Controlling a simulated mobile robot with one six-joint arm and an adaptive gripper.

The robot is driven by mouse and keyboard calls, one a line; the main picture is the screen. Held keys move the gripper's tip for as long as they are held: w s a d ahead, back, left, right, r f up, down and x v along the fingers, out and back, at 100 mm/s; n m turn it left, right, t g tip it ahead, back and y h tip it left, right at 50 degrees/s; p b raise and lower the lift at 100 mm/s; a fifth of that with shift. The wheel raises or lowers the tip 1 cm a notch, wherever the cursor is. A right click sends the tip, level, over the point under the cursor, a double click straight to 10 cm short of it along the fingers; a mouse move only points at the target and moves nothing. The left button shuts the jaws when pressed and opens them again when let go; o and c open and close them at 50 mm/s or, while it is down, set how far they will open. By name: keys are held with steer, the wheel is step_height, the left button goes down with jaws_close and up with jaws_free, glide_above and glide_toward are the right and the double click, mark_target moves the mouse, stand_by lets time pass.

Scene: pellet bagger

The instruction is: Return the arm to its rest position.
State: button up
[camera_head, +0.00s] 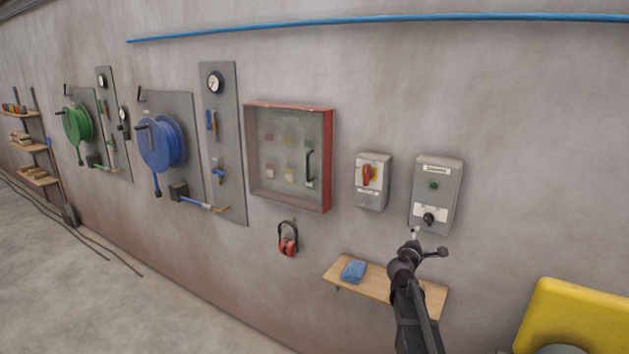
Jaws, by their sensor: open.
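My arm reaches up from the lower right of the head view, in front of the wall. My gripper (429,242) is at its end, open and empty, with its fingers spread. It shows just below a grey control box (438,182) that has a green lamp (434,185) and a black knob (429,217). I cannot tell how far the fingertips are from the knob. The arm hides part of a wooden shelf (375,283) behind it.
A grey switch box with a red handle (369,175) and a red-framed glass cabinet (290,155) hang left of the control box. Red ear defenders (288,240) hang below. A blue cloth (353,271) lies on the shelf. A yellow object (575,318) stands at the lower right.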

steer(key=s+a+f+m+g+y, duration=0.1)
steer(key=s+a+f+m+g, duration=0.25)
steer(key=s+f+m, duration=0.3)
steer(key=s+a+f+m+g+y, duration=0.1)
steer(key=s+a+f+m+g, duration=0.1)
steer(key=s+f+m+g, duration=0.45)
steer(key=s+a+f+m+g+y, duration=0.3)
steer(key=s+a+y, duration=0.5)
steer(key=s+a, duration=0.6)
steer(key=s+f+g, duration=0.1)
steer(key=s+f, duration=0.1)
steer(key=s, duration=0.1)
steer(key=shift+s+a, duration=0.25)
steer(key=shift+a, duration=0.1)
